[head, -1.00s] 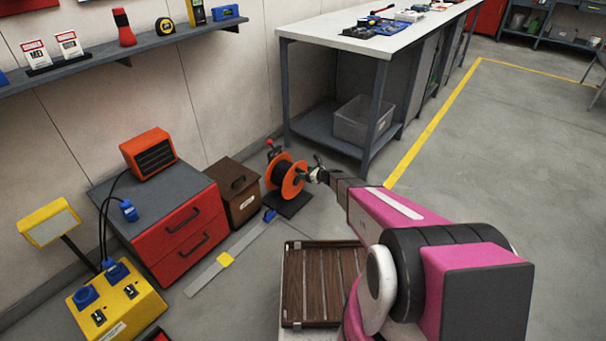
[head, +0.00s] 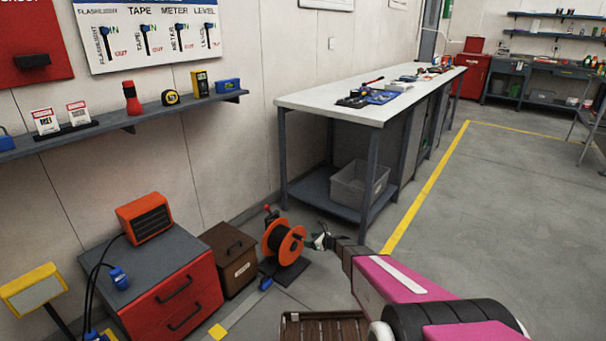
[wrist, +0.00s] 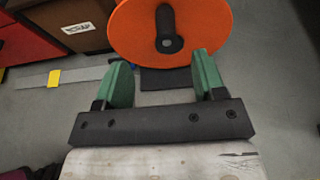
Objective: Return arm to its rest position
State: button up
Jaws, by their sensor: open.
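My gripper (head: 322,240) is at the end of my pink arm, just right of the orange cable reel (head: 284,242) in the head view. In the wrist view my gripper (wrist: 160,85) shows two green fingers spread apart with nothing between them. The orange reel (wrist: 190,50) with its dark hub fills the top of the wrist view, beyond the fingertips. I see no contact between fingers and reel.
A red drawer cabinet (head: 185,295) and a brown box (head: 235,262) stand left of the reel. A workbench (head: 330,104) stands behind. A slatted wooden tray (head: 325,328) lies below my arm. Open floor (head: 490,220) is to the right.

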jog(key=s+r+n+g, duration=0.4)
jog(key=s+r+n, duration=0.4)
jog(key=s, duration=0.1)
jog(key=s+d+r+n+g+h, duration=0.2)
jog(key=s+d+r+n+h, duration=0.3)
jog(key=s+r+n, duration=0.3)
jog(key=s+d+r+n+g+h, duration=0.2)
jog(key=s+d+r+n+h, duration=0.4)
jog(key=s, duration=1.1)
notch_tip(320, 180, up, 3)
jog(key=d+n, duration=0.1)
jog(key=n, duration=0.2)
jog(key=shift+d, duration=0.15)
